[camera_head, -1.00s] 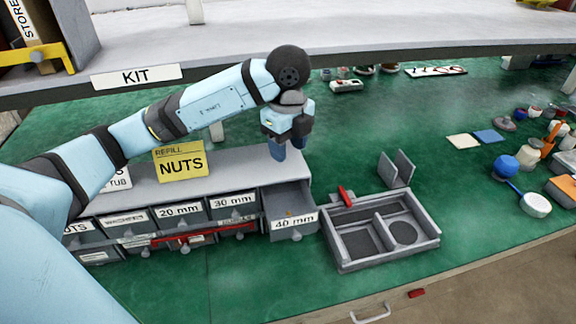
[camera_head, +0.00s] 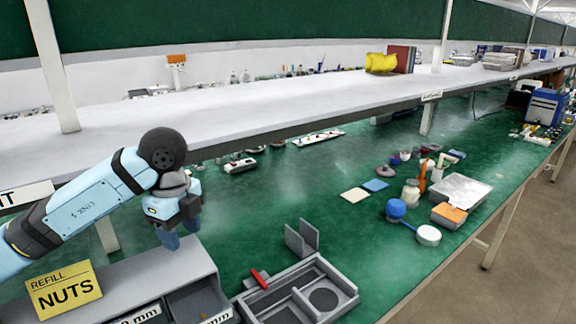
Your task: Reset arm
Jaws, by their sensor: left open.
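My left arm comes in from the left, and my left gripper (camera_head: 181,238) hangs fingers down above the grey drawer cabinet (camera_head: 118,272). Its dark blue fingertips are empty and stand over the back of the pulled-out drawer (camera_head: 195,303). I cannot tell how far they are above the cabinet top. My right gripper is not in view.
A yellow NUTS card (camera_head: 63,292) stands on the cabinet. A grey compartment tray (camera_head: 337,276) with a red-handled item (camera_head: 260,279) sits to the right. A white shelf (camera_head: 235,108) runs above the green bench (camera_head: 300,190). Small goods lie at right; the bench between is mostly clear.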

